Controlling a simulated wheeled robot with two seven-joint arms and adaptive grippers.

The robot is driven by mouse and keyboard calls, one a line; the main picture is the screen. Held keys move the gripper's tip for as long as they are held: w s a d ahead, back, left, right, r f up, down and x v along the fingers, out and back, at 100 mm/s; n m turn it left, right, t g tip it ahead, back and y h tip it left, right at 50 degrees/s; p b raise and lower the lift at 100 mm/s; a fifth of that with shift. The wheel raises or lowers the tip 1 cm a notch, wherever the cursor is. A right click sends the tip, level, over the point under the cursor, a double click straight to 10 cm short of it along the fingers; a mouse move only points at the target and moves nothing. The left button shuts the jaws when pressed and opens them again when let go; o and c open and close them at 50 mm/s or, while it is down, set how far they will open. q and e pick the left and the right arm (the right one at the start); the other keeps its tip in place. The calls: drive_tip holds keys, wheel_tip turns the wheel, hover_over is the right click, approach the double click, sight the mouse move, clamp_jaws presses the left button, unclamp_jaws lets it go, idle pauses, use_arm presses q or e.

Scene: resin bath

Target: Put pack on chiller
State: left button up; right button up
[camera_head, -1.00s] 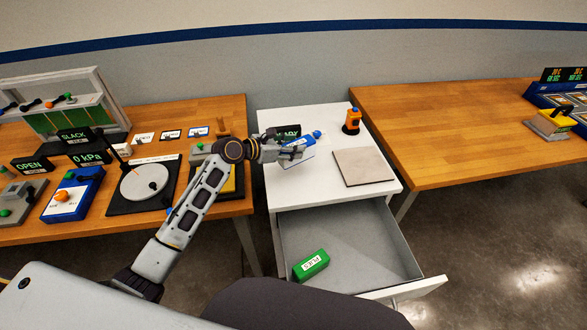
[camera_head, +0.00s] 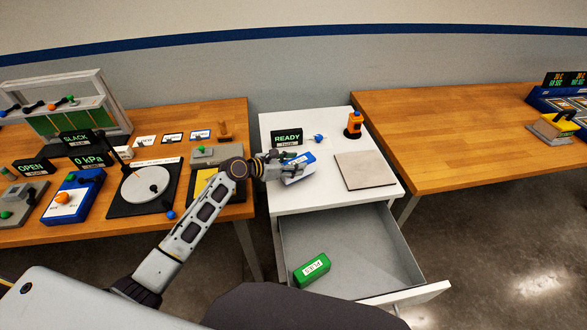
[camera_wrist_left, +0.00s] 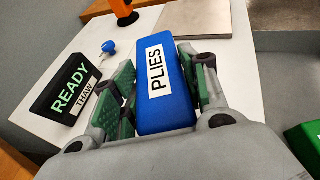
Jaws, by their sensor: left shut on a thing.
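A blue pack labelled PLIES (camera_head: 299,172) is between the fingers of my left gripper (camera_head: 284,167), over the white cabinet top. In the left wrist view the pack (camera_wrist_left: 178,112) lies lengthwise between the green-padded fingers (camera_wrist_left: 165,88), which are shut on it. I cannot tell whether its underside touches the top. A green pack (camera_head: 311,267) lies in the open drawer. Nothing in view is labelled chiller; a flat grey-beige square plate (camera_head: 364,171) lies on the cabinet top, right of the gripper. My right gripper is not in view.
A black READY / THAW sign (camera_head: 287,138), a small blue knob (camera_head: 318,138) and an orange-and-black device (camera_head: 354,124) stand at the back of the cabinet top (camera_head: 319,196). The open drawer (camera_head: 350,250) juts out below. Wooden tables flank the cabinet.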

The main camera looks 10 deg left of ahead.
use_arm(q)
drive_tip(key=shift+f, duration=0.95)
drive_tip(key=shift+f, duration=0.1)
drive_tip(key=o, duration=1.2)
drive_tip(key=shift+v, duration=6.05)
